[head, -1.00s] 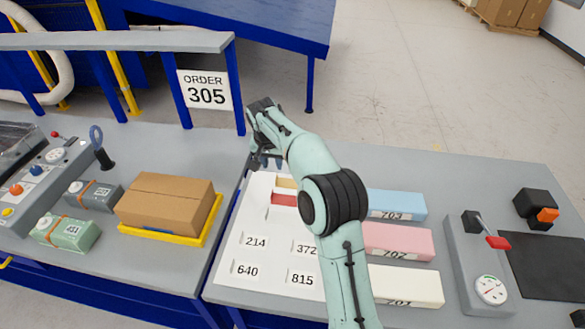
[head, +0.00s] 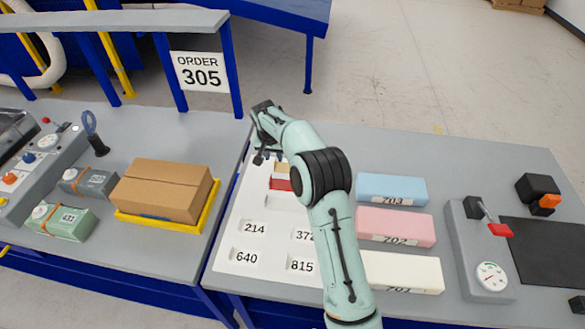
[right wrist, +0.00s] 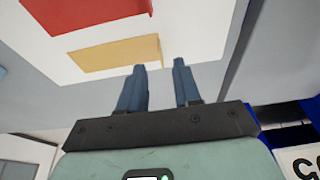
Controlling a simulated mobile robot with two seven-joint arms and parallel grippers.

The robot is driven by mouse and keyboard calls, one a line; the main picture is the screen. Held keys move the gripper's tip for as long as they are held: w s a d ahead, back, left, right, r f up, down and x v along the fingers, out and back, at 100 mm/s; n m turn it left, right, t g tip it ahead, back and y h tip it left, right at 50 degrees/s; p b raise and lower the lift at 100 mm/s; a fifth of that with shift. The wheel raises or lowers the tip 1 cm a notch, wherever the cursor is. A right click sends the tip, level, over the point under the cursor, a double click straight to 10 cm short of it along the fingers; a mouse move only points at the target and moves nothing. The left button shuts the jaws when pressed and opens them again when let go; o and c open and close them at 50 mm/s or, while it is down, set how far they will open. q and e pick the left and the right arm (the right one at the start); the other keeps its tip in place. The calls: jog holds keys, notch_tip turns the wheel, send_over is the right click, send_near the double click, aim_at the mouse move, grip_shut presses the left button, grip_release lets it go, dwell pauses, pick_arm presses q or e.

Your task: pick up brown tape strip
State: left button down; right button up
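The tan-brown tape strip (head: 282,168) lies in a shallow slot of the white board, just beyond a red strip (head: 280,184). In the right wrist view it is a flat yellow-tan piece (right wrist: 115,54), with the red strip (right wrist: 88,12) above it. My right gripper (head: 264,158) is over the far left part of the board, slightly left of and beyond the tan strip. Its two blue fingers (right wrist: 160,65) are apart with nothing between them. The tan strip lies up and left of the fingertips there, clear of them. My left gripper is not in view.
The white board (head: 276,247) has numbered slots 214, 640, 372 and 815. Blue (head: 391,187), pink (head: 396,225) and white (head: 403,270) foam blocks stand right of my arm. A cardboard box (head: 165,189) sits in a yellow tray on the left table. A sign reads ORDER 305 (head: 201,72).

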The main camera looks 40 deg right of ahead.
aim_at(275, 167)
jog(key=x, duration=0.4)
jog(key=shift+w, duration=0.2)
jog(key=shift+s, duration=0.1)
grip_shut()
jog(key=shift+r, duration=0.15)
